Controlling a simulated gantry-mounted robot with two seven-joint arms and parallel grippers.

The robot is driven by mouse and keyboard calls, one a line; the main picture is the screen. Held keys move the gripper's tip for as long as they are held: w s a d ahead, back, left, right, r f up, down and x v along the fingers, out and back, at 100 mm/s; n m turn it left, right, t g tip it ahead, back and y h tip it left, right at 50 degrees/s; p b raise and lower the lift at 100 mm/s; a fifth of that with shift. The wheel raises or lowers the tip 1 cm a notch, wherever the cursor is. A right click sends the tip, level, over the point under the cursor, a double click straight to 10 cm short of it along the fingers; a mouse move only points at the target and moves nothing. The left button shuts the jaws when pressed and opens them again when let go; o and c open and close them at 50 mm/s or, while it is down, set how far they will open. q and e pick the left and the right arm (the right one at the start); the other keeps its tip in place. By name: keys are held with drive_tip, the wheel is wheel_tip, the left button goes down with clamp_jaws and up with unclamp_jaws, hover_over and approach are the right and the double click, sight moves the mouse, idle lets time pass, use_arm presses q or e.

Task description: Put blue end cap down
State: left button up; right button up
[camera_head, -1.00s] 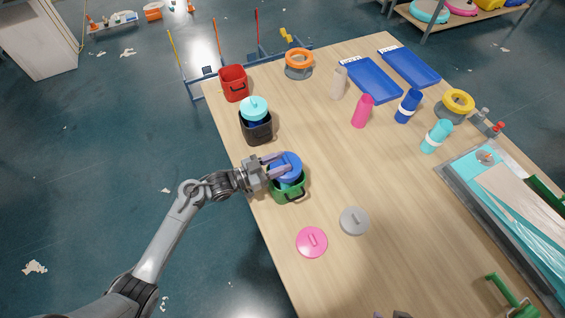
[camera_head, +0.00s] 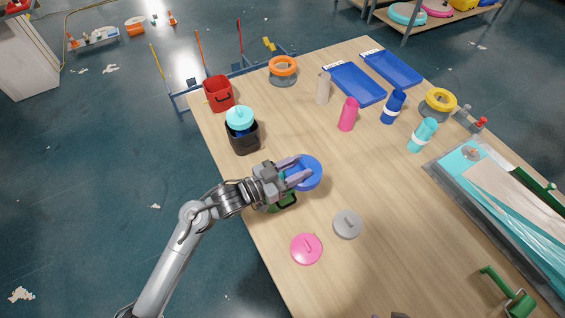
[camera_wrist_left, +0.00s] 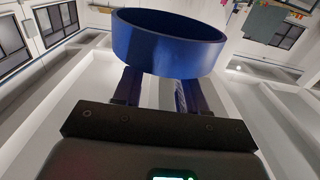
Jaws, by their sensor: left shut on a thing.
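The blue end cap (camera_head: 311,174) is a round blue disc with a raised rim. My left gripper (camera_head: 297,171) is shut on it and holds it beside and above the green bucket (camera_head: 286,201), apart from the bucket as far as I can tell. In the left wrist view the blue end cap (camera_wrist_left: 165,45) shows as a dark blue ring beyond the gripper fingers (camera_wrist_left: 150,88). My gripper and wrist partly hide the green bucket. My right gripper does not show clearly; only a small dark piece is at the bottom edge of the head view.
A grey cap (camera_head: 347,224) and a pink cap (camera_head: 306,248) lie on the table (camera_head: 400,220) nearer me. A black bucket (camera_head: 243,138) with turquoise caps stands at the left edge. Bottles (camera_head: 347,115) and blue trays (camera_head: 357,84) are further back. The table middle is clear.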

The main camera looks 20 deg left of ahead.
sight(303, 190)
use_arm(q)
drive_tip(key=shift+s+d+r, duration=0.15)
drive_tip(key=shift+d+r, duration=0.05)
drive_tip(key=shift+d, duration=0.25)
drive_tip(key=shift+s+d+r, duration=0.1)
drive_tip(key=shift+d+r, duration=0.05)
drive_tip(key=shift+d, duration=0.25)
drive_tip(key=shift+s+d+f, duration=0.2)
drive_tip(key=s+f, duration=0.1)
drive_tip(key=s+f+n+t+y, duration=0.1)
drive_tip(key=s+f, duration=0.1)
drive_tip(key=s+f+n+y, duration=0.1)
drive_tip(key=s, duration=0.1)
drive_tip(key=shift+s+a+f+t, duration=0.15)
drive_tip(key=shift+a+f+t, duration=0.1)
drive_tip(key=shift+a+t, duration=0.15)
drive_tip(key=a+r+n+t+y, duration=0.35)
drive_tip(key=a+n+y, duration=0.25)
drive_tip(key=a+y, duration=0.5)
wheel_tip(303, 190, up, 8)
drive_tip(key=s+a+p, duration=0.1)
drive_tip(key=s+p, duration=0.1)
drive_tip(key=p, duration=1.5)
drive_tip(key=shift+s+a+n+h, duration=0.3)
drive_tip(key=shift+a+h, duration=0.05)
drive_tip(key=shift+h, duration=0.05)
drive_tip(key=shift+r+g, duration=0.1)
drive_tip(key=shift+g, duration=0.15)
